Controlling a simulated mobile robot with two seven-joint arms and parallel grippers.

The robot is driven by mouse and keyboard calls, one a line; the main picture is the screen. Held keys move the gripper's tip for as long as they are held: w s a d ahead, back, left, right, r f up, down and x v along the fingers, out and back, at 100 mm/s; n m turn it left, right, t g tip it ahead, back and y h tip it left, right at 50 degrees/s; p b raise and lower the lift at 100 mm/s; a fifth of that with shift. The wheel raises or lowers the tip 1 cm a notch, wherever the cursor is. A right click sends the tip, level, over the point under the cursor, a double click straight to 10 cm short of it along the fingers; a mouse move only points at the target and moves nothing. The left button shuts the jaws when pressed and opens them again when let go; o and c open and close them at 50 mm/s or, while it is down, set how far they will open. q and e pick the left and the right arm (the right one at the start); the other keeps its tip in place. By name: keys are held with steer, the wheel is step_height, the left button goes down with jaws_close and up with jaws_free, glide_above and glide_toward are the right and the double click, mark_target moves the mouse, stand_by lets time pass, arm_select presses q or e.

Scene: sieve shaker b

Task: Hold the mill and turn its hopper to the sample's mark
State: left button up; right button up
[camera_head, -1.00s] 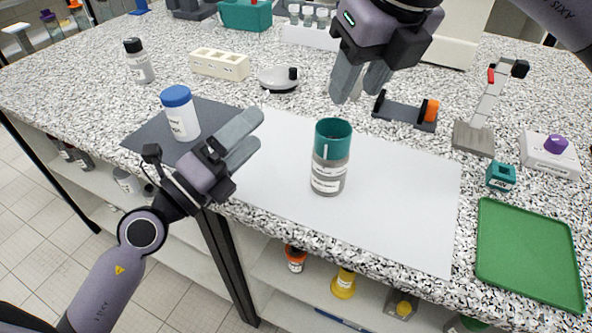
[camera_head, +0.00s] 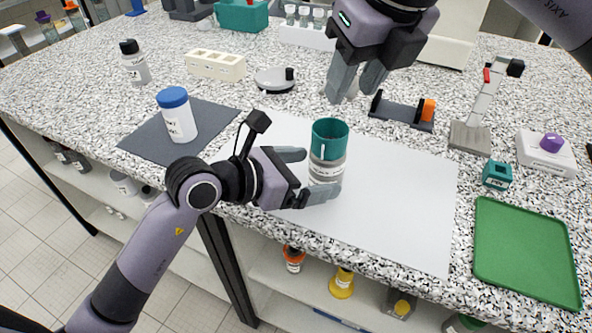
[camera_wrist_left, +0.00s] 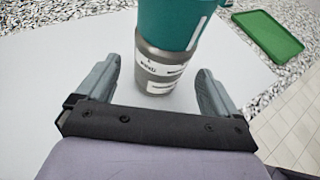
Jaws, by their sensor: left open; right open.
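The mill stands upright on the white sheet (camera_head: 400,190). It has a teal hopper (camera_head: 330,138) on top and a grey body (camera_head: 326,170) with white labels. My left gripper (camera_head: 308,174) is open, level with the grey body, its fingertips to either side. The front finger hides the mill's foot in the head view. In the left wrist view the grey body (camera_wrist_left: 160,70) lies between the open fingertips, with gaps visible. My right gripper (camera_head: 350,92) is open and empty, above and behind the mill. A white jar with a blue lid (camera_head: 178,115) stands on a dark mat.
A black stand with an orange knob (camera_head: 402,110) lies behind the sheet. A green tray (camera_head: 525,250), a small teal block (camera_head: 497,175) and a purple-knobbed device (camera_head: 548,155) are at the right. The sheet right of the mill is clear.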

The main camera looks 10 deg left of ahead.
arm_select(q)
steer(key=shift+x, duration=2.15)
steer(key=c, duration=1.3)
steer(key=shift+c, duration=0.8)
arm_select(e)
steer(key=shift+c, duration=1.4)
steer(key=n+g+y, duration=0.2)
steer(key=n+g, duration=0.1)
steer(key=n, duration=0.8)
glide_toward(334, 134)
steer(key=s+a+f, duration=0.2)
steer(key=s+f, duration=0.1)
steer(key=s+a+f, duration=0.1)
steer(key=s+f, duration=0.1)
steer(key=shift+a+f, duration=0.15)
steer(key=shift+a, duration=0.25)
steer(key=shift+c, duration=0.2)
